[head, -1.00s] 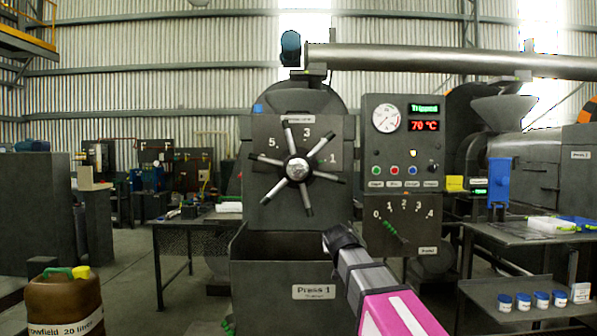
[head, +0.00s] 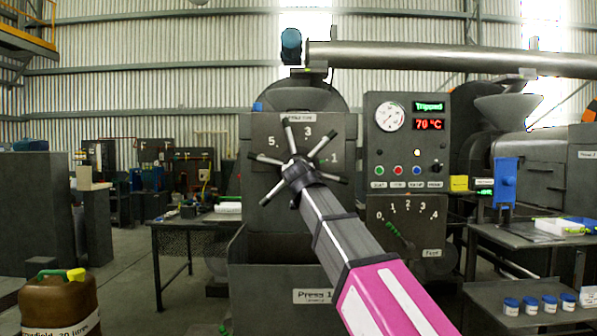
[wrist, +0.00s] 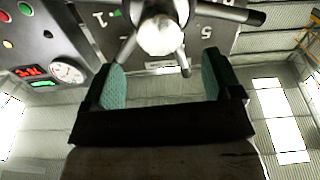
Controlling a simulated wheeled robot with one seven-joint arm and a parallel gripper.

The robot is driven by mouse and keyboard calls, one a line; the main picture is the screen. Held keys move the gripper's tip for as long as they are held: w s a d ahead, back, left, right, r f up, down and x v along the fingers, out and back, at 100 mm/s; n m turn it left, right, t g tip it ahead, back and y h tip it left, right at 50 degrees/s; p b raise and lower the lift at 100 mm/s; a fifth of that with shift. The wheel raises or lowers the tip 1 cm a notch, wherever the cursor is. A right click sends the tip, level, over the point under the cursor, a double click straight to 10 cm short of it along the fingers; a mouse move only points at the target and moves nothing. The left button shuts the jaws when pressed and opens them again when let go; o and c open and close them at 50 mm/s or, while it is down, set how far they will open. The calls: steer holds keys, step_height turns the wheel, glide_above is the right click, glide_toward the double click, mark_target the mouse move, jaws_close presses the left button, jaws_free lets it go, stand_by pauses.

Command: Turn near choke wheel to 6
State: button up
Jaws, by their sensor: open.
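The near choke wheel (head: 291,133) is a dark hub with several black-tipped spokes on the front plate of Press 1. The numbers 5, 3 and 1 show around it; a small green mark lies near the upper-right spoke, by the 1. In the wrist view, the picture is upside down and the wheel's bright hub (wrist: 161,37) is at the top. My gripper (wrist: 163,78) is open, with teal pads apart. A spoke tip points towards the gap between them; I cannot tell whether they touch.
A control panel (head: 405,145) with a gauge, a "Tripped" display, 70 °C and buttons is right of the wheel. A 0–4 lever dial (head: 405,226) is below it. A side table (head: 535,238) stands right, a brown jerrycan (head: 60,303) lower left.

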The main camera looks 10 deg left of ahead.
steer(key=x, duration=0.9)
steer(key=shift+w, duration=0.3)
steer(key=c, duration=1.3)
